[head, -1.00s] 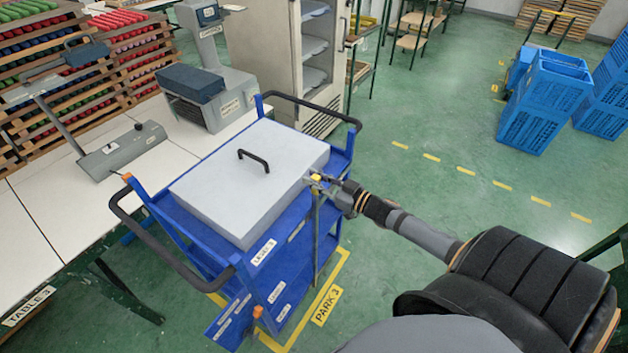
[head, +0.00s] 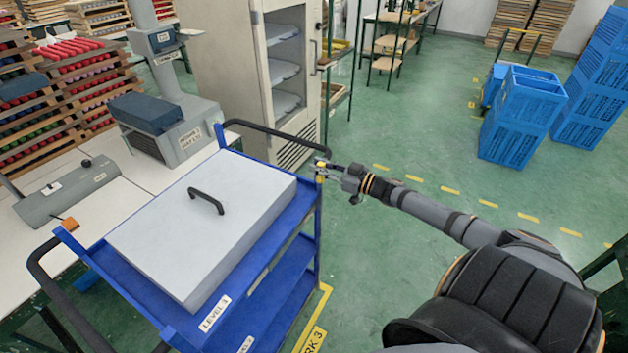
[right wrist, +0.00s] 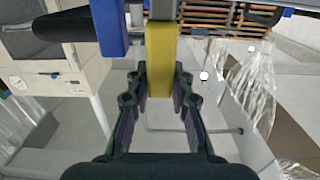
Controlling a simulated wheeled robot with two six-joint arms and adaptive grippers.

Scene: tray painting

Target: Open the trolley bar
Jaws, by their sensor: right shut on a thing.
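The blue trolley (head: 300,212) stands at the left of centre in the head view. A pale grey lidded box with a black handle (head: 205,200) rests on its top level. My right gripper (head: 324,172) is at the trolley's far right corner post, shut on the yellow part of the trolley bar (head: 320,165). In the right wrist view the yellow part (right wrist: 162,65) runs between the fingertips of the right gripper (right wrist: 160,84), beside a blue post (right wrist: 108,28). The rest of the bar is hard to make out. My left gripper is not in view.
White tables (head: 85,205) with grey machines stand left of the trolley. A tall fridge cabinet (head: 228,60) stands behind it. Blue crates (head: 520,120) are stacked at the right. Green floor (head: 420,150) to the right of the trolley is clear.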

